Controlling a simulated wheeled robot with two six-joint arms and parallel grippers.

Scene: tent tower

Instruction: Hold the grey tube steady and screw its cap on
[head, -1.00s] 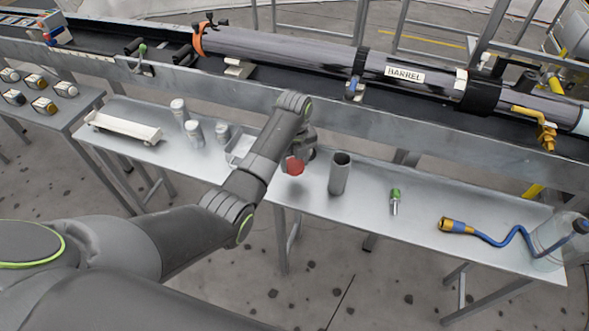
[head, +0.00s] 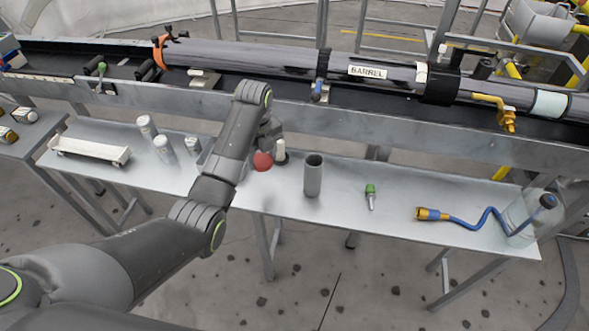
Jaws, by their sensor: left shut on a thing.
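The grey tube (head: 313,178) stands upright on the metal table, its dark open end up, with nothing on it. My left gripper (head: 266,152) is left of the tube, apart from it, and points down above the table. It is shut on a round red thing, which looks like the cap (head: 262,161). My arm and wrist hide part of the grip. No gripper touches the tube. My right gripper is not in view.
A green-tipped tool (head: 370,196) and a blue hose (head: 468,222) lie right of the tube, near a clear jar (head: 520,222). Several pale cylinders and a white tray (head: 88,150) are at left. A long barrel (head: 255,58) on a rail runs behind the table.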

